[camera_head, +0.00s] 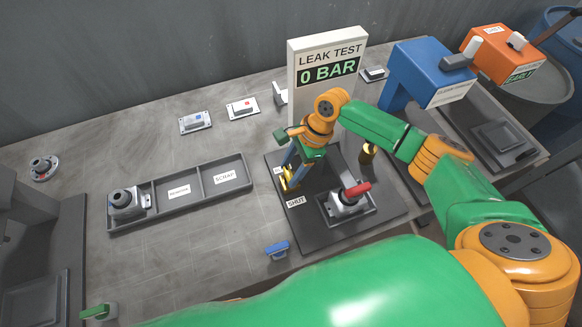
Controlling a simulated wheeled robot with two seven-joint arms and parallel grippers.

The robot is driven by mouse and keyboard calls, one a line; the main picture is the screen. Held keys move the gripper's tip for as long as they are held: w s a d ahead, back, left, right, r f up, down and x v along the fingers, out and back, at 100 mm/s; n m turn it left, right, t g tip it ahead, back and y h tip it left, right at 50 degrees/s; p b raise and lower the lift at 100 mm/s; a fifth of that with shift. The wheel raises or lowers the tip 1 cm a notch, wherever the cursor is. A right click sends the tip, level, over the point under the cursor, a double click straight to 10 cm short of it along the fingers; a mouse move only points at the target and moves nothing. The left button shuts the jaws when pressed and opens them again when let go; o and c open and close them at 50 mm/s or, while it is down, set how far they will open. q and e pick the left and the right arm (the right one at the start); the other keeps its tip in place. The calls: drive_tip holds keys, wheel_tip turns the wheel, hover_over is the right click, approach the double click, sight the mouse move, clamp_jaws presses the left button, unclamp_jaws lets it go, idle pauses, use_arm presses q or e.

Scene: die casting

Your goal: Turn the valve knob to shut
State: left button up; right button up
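The leak test stand (328,58) reads "LEAK TEST" and "0 BAR". On its dark base plate (335,238) is a brass-coloured piece (288,182), which looks like the valve knob, just above a "SHUT" label (296,201). Another label beside it is mostly hidden. My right gripper (292,172) reaches down over the brass piece from above, with its fingers at or around it. Whether they grip it I cannot tell. The knob's turned position is unclear. My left gripper is not in view.
A grey casting with a red handle (357,189) sits in a nest on the plate. A second brass part (367,154) stands behind it. A divided tray (209,204) holds another casting (126,202). A blue machine (430,72) stands at right. The table's left part is mostly clear.

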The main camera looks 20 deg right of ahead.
drive_tip(key=shift+c, duration=1.4)
drive_tip(key=n+p, duration=0.1)
drive_tip(key=p, duration=0.3)
drive_tip(key=shift+a+r+g, duration=0.1)
drive_tip(key=shift+r+g, duration=0.2)
drive_tip(key=shift+r, duration=0.05)
drive_tip(key=shift+f+n+p, duration=0.1)
drive_tip(key=shift+n+p, duration=0.25)
drive_tip(key=shift+n, duration=0.15)
drive_tip(key=shift+w+f+n+g+b, duration=0.1)
drive_tip(key=shift+f+n+g+b, duration=0.25)
drive_tip(key=shift+n, duration=0.35)
drive_tip(key=shift+a+n+g+b, duration=0.1)
drive_tip(key=shift+n+g+b, duration=0.45)
drive_tip(key=shift+n, duration=0.65)
drive_tip(key=shift+h, duration=0.3)
drive_tip(key=o, duration=1.4)
drive_tip(key=shift+r, duration=0.1)
drive_tip(key=shift+c, duration=0.2)
